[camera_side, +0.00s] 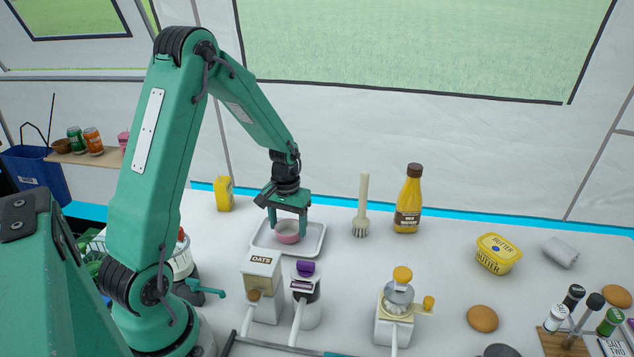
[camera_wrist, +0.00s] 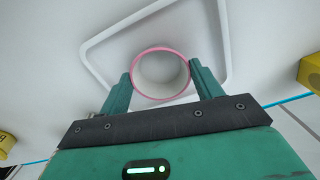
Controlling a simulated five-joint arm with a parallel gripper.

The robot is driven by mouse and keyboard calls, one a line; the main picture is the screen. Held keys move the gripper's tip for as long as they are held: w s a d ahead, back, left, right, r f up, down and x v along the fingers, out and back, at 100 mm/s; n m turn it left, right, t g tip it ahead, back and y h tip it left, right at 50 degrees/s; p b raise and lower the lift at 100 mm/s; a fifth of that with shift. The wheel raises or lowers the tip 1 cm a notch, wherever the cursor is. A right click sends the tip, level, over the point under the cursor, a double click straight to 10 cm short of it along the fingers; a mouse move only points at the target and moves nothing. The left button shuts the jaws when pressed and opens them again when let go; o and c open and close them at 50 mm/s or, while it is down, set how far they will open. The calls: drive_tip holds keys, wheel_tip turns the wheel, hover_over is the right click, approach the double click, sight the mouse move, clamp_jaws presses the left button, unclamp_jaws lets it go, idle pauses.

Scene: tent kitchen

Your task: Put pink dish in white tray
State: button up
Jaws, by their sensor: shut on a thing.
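The pink dish (camera_side: 287,237) is a small round bowl with a pale inside. It is at the white tray (camera_side: 259,246), inside the tray's outline; I cannot tell whether its base touches the tray floor. My gripper (camera_side: 288,225) points down over the tray and is shut on the dish, one finger on each side. In the wrist view the dish (camera_wrist: 161,76) shows its pink rim between the two fingers of my gripper (camera_wrist: 162,84). The white tray (camera_wrist: 214,47) has rounded corners and a raised rim, and shows around and beyond the dish.
An oats box (camera_side: 262,285) and a purple-topped container (camera_side: 306,297) stand in front of the tray. A yellow package (camera_side: 224,194) is behind left. A brush (camera_side: 362,210) and a sauce bottle (camera_side: 408,200) stand to the right. A butter tub (camera_side: 495,253) is farther right.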

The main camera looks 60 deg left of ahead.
drive_tip(key=shift+f, duration=0.1)
drive_tip(key=o, duration=1)
wheel_tip(320, 180, up, 12)
drive_tip(key=shift+d+r, duration=0.1)
drive_tip(key=shift+r, duration=0.1)
idle(0.6)
drive_tip(key=s+d+r+m+t, duration=0.2)
drive_tip(key=s+d+r, duration=0.3)
drive_tip(key=d, duration=0.3)
drive_tip(key=s+d+r+m+t, duration=0.3)
drive_tip(key=s+d+r+m, duration=0.1)
drive_tip(key=s+d, duration=0.4)
drive_tip(key=shift+s+d+r+m+t, duration=0.25)
drive_tip(key=shift+d+r+m+t, duration=0.05)
drive_tip(key=shift+d+r, duration=0.35)
